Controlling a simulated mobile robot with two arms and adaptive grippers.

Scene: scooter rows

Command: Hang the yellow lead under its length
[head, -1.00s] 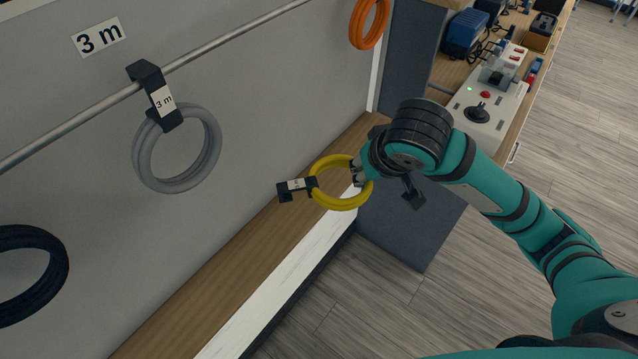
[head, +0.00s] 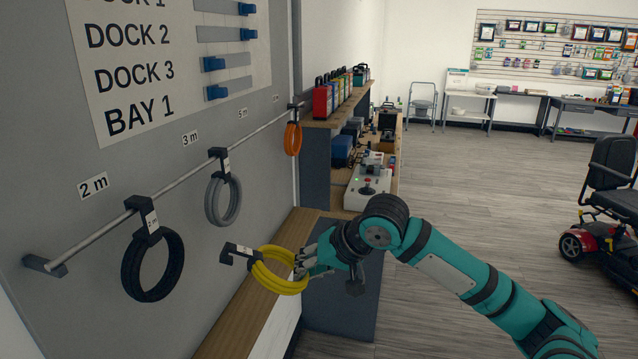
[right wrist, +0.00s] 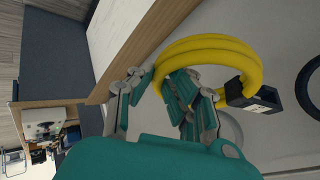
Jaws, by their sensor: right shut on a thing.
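The yellow lead (head: 275,277) is a coil with a black hook and a white tag (head: 240,252) at its left side. My right gripper (head: 306,264) is shut on the coil's right side and holds it in front of the wall, above the wooden ledge. In the right wrist view the yellow lead (right wrist: 205,47) passes between the fingers (right wrist: 165,90); its tag's text is not readable. The rail (head: 180,180) on the grey wall carries labels for 2 m (head: 93,186), 3 m (head: 190,138) and 5 m (head: 243,113). My left gripper is not in view.
A black coil (head: 152,266) hangs under 2 m, a grey coil (head: 223,200) under 3 m, and an orange coil (head: 292,138) near the rail's far end. A wooden ledge (head: 240,315) runs below. A bench with a joystick box (head: 368,190) stands beyond; a scooter (head: 610,200) is at right.

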